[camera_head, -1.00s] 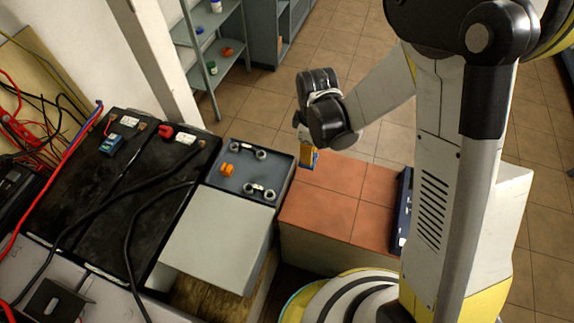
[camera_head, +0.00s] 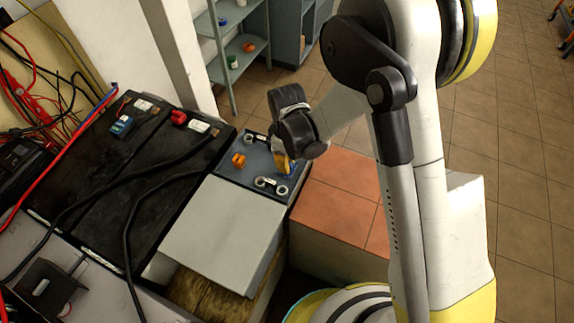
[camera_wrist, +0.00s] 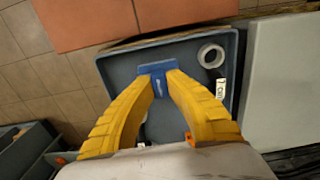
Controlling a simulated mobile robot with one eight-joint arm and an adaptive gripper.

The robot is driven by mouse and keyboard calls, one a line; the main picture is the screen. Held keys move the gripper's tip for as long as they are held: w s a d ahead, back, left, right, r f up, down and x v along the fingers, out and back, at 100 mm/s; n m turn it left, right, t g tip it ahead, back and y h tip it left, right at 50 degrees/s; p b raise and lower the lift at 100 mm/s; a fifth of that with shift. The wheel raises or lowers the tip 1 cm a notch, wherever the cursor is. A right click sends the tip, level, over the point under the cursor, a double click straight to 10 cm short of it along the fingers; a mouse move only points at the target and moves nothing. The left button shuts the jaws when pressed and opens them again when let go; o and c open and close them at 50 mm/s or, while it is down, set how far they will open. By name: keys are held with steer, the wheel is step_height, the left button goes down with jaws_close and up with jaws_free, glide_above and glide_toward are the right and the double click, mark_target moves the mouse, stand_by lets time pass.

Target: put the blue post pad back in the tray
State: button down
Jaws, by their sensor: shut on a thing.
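My gripper (camera_wrist: 158,82) has yellow fingers, shut on the blue post pad (camera_wrist: 157,68). The pad sits between the fingertips in the wrist view. The blue-grey tray (camera_wrist: 188,47) lies beneath it, and the pad shows over the tray near its edge. In the head view my gripper (camera_head: 287,163) is over the right part of the tray (camera_head: 257,158). Whether the pad touches the tray floor cannot be told. A pair of grey rings (camera_head: 271,184) lies near the tray's front, and an orange piece (camera_head: 239,160) near its left side.
A light grey box top (camera_head: 222,228) adjoins the tray in front. Black batteries (camera_head: 150,155) with thick cables stand to the left. An orange tiled surface (camera_head: 340,195) lies to the right. Shelves (camera_head: 237,60) stand behind, with open floor beyond.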

steer(key=shift+f, duration=0.1)
steer(key=c, duration=1.5)
jaws_free()
step_height(320, 180, up, 12)
steer(key=p, duration=0.6)
steer(key=s+d+r+m+t, duration=0.3)
steer(key=d+r+m, duration=0.3)
steer(key=d+r, duration=0.75)
steer(key=s+d+r+m+t, duration=0.1)
steer(key=s+d+r+m, duration=0.1)
steer(key=s+d, duration=0.1)
steer(key=s+d+r+m+t, duration=0.1)
steer(key=s+d+r+m, duration=0.2)
steer(key=s+d+r+m+t, duration=0.2)
steer(key=s+d+m, duration=0.1)
steer(key=d, duration=0.1)
steer(key=shift+s+r, duration=0.3)
steer(key=shift+r, duration=0.05)
